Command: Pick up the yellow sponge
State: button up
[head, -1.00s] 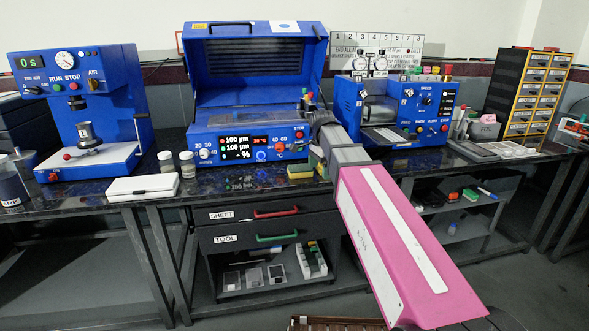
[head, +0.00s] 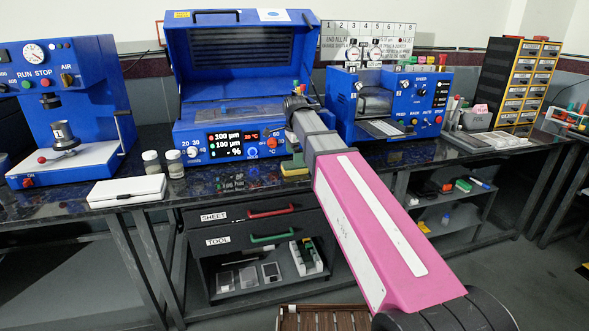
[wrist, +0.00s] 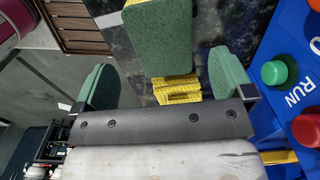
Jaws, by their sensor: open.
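The yellow sponge (head: 295,170) lies on the dark bench top near its front edge, below the blue heater box. In the wrist view the sponge (wrist: 155,35) shows a green face with yellow along its edges. A yellow ridged patch (wrist: 177,89) shows just below it, partly hidden by my gripper's body; I cannot tell whether it is part of the sponge. My gripper (wrist: 166,78) is open and empty, its two green-padded fingers apart to the left and right of the sponge. In the head view my gripper is small and partly hidden by my arm.
The blue box with displays (head: 236,140) stands close behind the sponge. A blue press (head: 62,110) and a roller machine (head: 390,105) flank the box. Drawers (head: 250,222) sit below the bench edge.

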jog(key=shift+w+f, duration=0.15)
jog(key=shift+f, duration=2.45)
jog(key=c, duration=1.1)
jog(key=shift+o, duration=0.2)
jog(key=shift+r, duration=0.15)
jog(key=shift+r, duration=0.55)
jog(key=r, duration=0.2)
jog(key=s+a+r, duration=0.1)
jog(key=shift+s+r, duration=0.1)
jog(key=shift+r, duration=0.2)
jog(key=s+a+r, duration=0.6)
jog(key=s, duration=0.2)
jog(key=shift+a, duration=0.25)
